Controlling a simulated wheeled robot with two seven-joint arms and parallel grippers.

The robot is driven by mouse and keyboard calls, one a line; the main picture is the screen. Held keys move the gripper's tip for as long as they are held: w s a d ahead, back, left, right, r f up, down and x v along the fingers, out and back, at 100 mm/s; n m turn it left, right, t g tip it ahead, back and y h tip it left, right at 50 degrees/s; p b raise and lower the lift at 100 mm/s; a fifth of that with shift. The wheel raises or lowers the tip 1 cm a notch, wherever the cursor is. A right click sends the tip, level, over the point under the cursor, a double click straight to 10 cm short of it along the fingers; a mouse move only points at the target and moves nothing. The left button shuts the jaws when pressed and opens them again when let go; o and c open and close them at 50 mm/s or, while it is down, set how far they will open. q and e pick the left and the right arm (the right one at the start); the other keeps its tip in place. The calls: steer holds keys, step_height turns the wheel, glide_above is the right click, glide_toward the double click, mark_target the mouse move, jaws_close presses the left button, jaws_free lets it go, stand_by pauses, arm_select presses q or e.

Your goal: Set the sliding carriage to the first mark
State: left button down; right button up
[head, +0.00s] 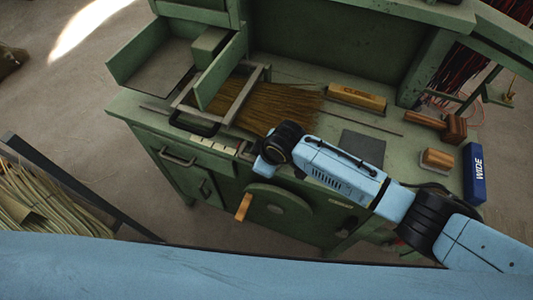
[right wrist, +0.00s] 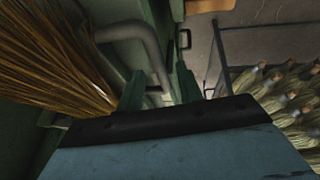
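The sliding carriage appears to be the pale rectangular frame (head: 240,98) around the bristles on the green bench, with a dark bent handle (head: 194,127) at its front left. A strip with pale marks (head: 215,143) runs along the bench's front edge; which mark is first cannot be read. My right arm reaches in from the right, its wrist above the front edge; its fingers are hidden in the head view. In the right wrist view my right gripper (right wrist: 158,88) has its fingers apart, with a grey bent bar (right wrist: 140,34) reaching between them; contact cannot be told. My left gripper is out of view.
Golden bristles (head: 275,105) lie beside my right wrist. An orange crank handle (head: 243,207) sticks out at the front.

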steer(key=p+v, duration=0.1)
steer(key=v, duration=1.1)
steer(key=shift+r, duration=0.4)
steer(key=shift+s, duration=0.15)
steer(key=shift+s, duration=0.1)
